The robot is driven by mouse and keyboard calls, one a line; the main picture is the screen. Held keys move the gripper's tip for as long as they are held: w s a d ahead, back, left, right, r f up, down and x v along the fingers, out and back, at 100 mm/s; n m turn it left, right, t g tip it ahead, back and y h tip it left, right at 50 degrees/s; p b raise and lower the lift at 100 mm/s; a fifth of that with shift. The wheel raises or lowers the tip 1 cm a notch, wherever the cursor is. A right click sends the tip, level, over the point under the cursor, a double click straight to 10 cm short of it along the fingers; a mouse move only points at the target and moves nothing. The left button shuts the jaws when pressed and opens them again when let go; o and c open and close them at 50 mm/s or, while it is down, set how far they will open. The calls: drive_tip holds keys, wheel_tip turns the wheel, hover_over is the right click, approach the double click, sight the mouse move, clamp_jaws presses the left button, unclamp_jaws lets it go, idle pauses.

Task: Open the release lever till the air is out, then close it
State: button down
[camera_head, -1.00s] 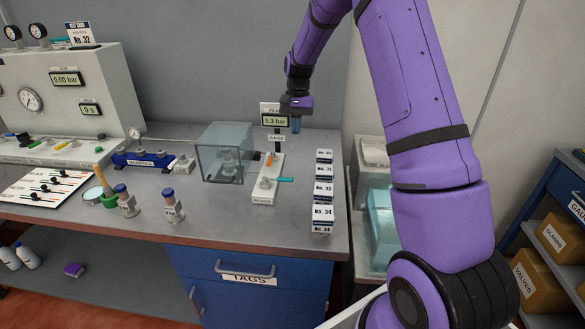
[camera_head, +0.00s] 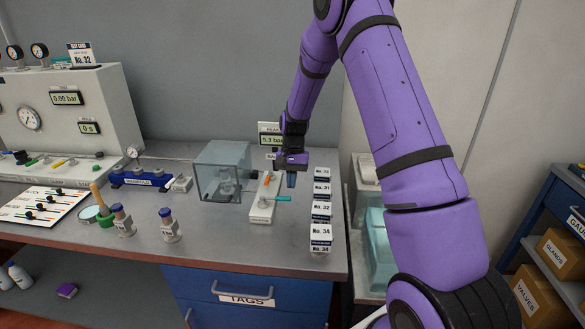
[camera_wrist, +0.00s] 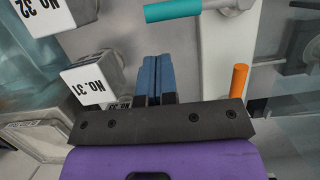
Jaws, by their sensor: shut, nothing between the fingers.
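The pale valve plate (camera_head: 262,213) stands near the bench's front right, beside the clear box. A teal-handled lever (camera_head: 284,198) points right from its front part; it shows at the top of the wrist view (camera_wrist: 172,9). An orange-handled lever (camera_head: 267,179) sits farther back, and also shows right of my fingers in the wrist view (camera_wrist: 238,80). Labels on the plate are too small to read surely. My gripper (camera_head: 291,181) is shut and empty, blue fingertips (camera_wrist: 157,78) pointing down, just behind and above the teal handle, apart from both handles in the wrist view.
Numbered white blocks (camera_head: 321,209) stand in a row right of the plate. The clear box (camera_head: 222,170) is on its left. A peak display (camera_head: 270,139) behind reads about 5.3 bar. The console display (camera_head: 67,98) seems to read 5.00 bar, slightly blurred.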

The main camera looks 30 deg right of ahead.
sight(290, 200)
drive_tip(key=shift+s+a+f, duration=0.15)
drive_tip(key=shift+s+a, duration=0.6)
drive_tip(key=shift+s, duration=0.25)
drive_tip(key=shift+s+a+m, duration=0.3)
drive_tip(key=shift+s+m, duration=0.25)
drive_tip(key=shift+m, duration=0.25)
drive_tip(key=shift+s+a+m+t+y, duration=0.5)
drive_tip(key=shift+s+m, duration=0.35)
drive_tip(key=shift+m, duration=0.45)
drive_tip(key=a+m, duration=0.1)
drive_tip(key=m, duration=0.1)
drive_tip(key=s+a+m+t, duration=0.1)
drive_tip(key=shift+s+a+m, duration=0.25)
drive_tip(key=shift+s+m, duration=0.05)
drive_tip(key=shift+m, duration=0.1)
drive_tip(key=a+m, duration=0.2)
drive_tip(key=shift+s+m+t, duration=0.4)
drive_tip(key=a+m, duration=0.2)
drive_tip(key=shift+s+m+t, duration=0.1)
drive_tip(key=shift+m+t, duration=0.2)
drive_tip(key=shift+t, duration=0.1)
drive_tip(key=a+m, duration=0.2)
drive_tip(key=shift+m+t, duration=0.4)
drive_tip(key=shift+w+a, duration=0.3)
drive_tip(key=shift+a, duration=0.15)
